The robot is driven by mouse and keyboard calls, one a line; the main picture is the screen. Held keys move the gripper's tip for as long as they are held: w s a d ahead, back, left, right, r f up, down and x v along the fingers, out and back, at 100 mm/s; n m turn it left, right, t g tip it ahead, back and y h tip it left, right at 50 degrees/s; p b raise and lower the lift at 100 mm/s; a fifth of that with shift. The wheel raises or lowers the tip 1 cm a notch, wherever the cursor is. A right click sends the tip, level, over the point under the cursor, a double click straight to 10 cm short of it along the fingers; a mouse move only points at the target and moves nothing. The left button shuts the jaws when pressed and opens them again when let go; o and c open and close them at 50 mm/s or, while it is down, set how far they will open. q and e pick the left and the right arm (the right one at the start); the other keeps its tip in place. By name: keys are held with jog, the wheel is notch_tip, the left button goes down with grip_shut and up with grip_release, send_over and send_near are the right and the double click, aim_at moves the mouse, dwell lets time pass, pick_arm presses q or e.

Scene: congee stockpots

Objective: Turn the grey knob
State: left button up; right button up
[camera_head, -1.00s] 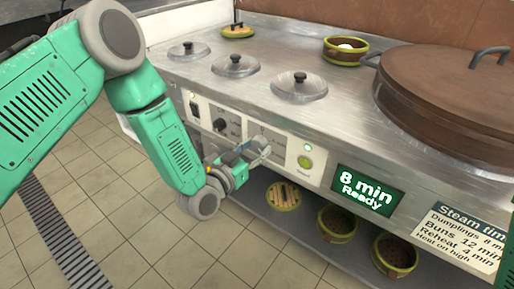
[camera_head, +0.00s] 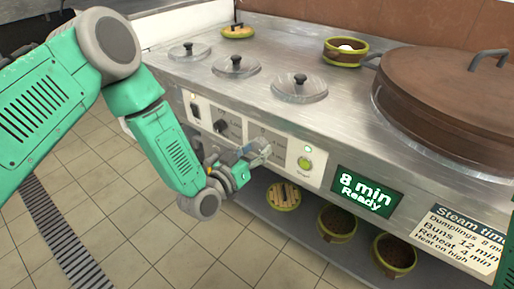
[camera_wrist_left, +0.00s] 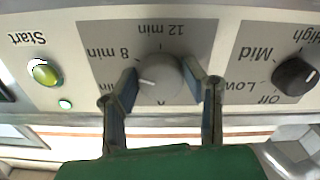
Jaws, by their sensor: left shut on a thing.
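The grey knob (camera_wrist_left: 160,77) is on the front panel of the steel cooker, and in the left wrist view it sits between my two fingers. My left gripper (camera_wrist_left: 165,88) is shut on the grey knob. In the head view my left gripper (camera_head: 250,154) reaches the panel from the left and hides most of the knob. The display (camera_head: 366,191) reads "8 min Ready".
A black knob (camera_wrist_left: 295,76) marked Off, Low, Mid and High is beside the grey one. A green Start button (camera_wrist_left: 45,72) is on its other side. Round lids (camera_head: 300,87) and a big brown lid (camera_head: 450,95) are on top. Baskets (camera_head: 337,222) stand on the shelf below.

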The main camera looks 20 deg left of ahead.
pick_arm(q)
jog(key=n, duration=0.2)
jog(key=n+p, duration=0.1)
jog(key=n, duration=0.1)
jog(key=shift+w+a+r+n, duration=0.1)
jog(key=shift+w+r+n, duration=0.1)
jog(key=shift+n, duration=0.1)
jog(key=n, duration=0.4)
jog(key=shift+n, duration=0.4)
jog(key=o, duration=1.1)
jog(key=shift+f, duration=0.1)
jog(key=shift+s, duration=0.2)
jog(key=shift+s+a, duration=0.1)
jog(key=shift+s, duration=0.2)
jog(key=v, duration=1.1)
